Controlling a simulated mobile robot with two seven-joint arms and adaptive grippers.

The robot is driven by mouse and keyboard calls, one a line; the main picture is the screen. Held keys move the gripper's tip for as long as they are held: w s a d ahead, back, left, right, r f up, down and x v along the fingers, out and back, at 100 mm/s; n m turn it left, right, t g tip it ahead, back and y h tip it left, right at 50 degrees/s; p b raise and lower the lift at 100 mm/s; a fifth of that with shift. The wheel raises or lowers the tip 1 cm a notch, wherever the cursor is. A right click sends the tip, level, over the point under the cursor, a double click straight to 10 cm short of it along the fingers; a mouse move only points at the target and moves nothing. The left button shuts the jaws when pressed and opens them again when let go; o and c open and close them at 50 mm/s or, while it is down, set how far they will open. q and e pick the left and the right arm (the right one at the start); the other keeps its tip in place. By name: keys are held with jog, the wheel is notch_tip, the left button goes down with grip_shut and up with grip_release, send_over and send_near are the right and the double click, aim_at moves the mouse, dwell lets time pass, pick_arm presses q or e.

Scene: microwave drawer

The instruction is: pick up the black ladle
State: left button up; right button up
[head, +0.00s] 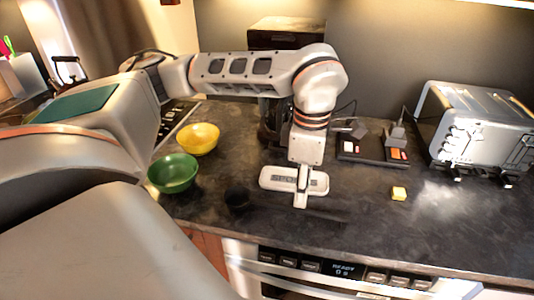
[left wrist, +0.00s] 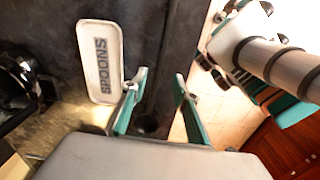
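The black ladle lies on the dark counter, its round bowl (head: 237,197) left of my left gripper and its thin handle, hard to see against the counter, running to the right. My left gripper (head: 301,200) points down above the counter near the handle, in front of a white spoon rest (head: 280,184). In the left wrist view my left gripper (left wrist: 160,78) has its two fingers apart, with a dark round shape, probably the ladle's bowl (left wrist: 147,123), seen between them. I cannot tell how high the fingers are above the handle. My right gripper is not identifiable.
A green bowl (head: 173,173) and a yellow bowl (head: 198,139) stand at the left. A drawer front with a display (head: 344,271) lies below the counter's front edge.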

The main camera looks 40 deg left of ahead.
aim_at(284, 210)
pick_arm(q)
jog(key=shift+s+f, duration=0.25)
jog(key=shift+f, duration=0.2)
jog(key=shift+w+f, duration=0.2)
jog(key=shift+f, duration=1.1)
jog(key=shift+w+f, duration=0.15)
jog(key=shift+f, duration=1.1)
grip_shut()
